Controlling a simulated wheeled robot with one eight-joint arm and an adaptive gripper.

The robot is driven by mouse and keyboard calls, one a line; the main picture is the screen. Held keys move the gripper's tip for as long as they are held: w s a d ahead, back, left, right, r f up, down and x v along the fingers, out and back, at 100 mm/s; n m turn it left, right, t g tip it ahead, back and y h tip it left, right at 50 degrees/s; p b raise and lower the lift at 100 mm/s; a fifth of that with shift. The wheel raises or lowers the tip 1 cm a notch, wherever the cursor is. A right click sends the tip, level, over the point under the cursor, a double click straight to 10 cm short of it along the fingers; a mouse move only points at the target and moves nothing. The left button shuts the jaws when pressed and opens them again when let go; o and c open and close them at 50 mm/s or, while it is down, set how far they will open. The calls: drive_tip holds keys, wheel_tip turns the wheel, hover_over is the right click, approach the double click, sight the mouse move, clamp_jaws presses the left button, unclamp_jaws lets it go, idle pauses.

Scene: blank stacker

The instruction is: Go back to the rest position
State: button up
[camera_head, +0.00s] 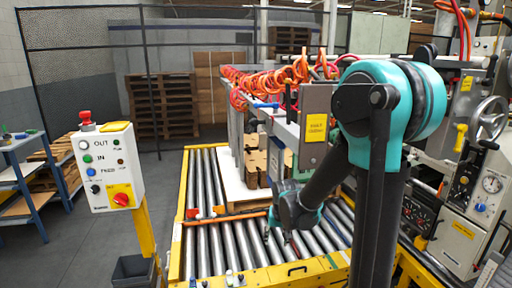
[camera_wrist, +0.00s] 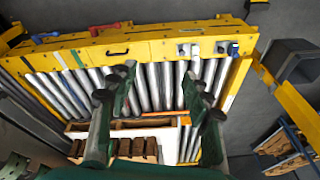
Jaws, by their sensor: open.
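My gripper (camera_head: 279,237) hangs at the end of my teal and dark arm, over the roller conveyor (camera_head: 205,250) with its yellow frame. In the wrist view my gripper (camera_wrist: 158,96) shows two green fingers with black pads, spread wide apart. Only conveyor rollers and part of a pallet show between them, and nothing is held. Brown stacked pieces (camera_head: 252,165) stand on a pale pallet (camera_head: 243,197) behind the gripper. They also show low in the wrist view (camera_wrist: 138,148), partly cut off by my gripper body.
A control box (camera_head: 108,165) with buttons stands on a yellow post at left, above a dark bin (camera_head: 133,270). A machine with orange hoses (camera_head: 285,75) rises behind the pallet. A panel with gauges (camera_head: 470,205) stands at right.

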drive_tip(key=s+d+r+t, duration=0.1)
drive_tip(key=s+d, duration=1)
drive_tip(key=s, duration=0.4)
drive_tip(key=shift+s+d+r+n+h, duration=0.15)
drive_tip(key=shift+s+d+n+h, duration=0.15)
drive_tip(key=shift+s+h, duration=0.1)
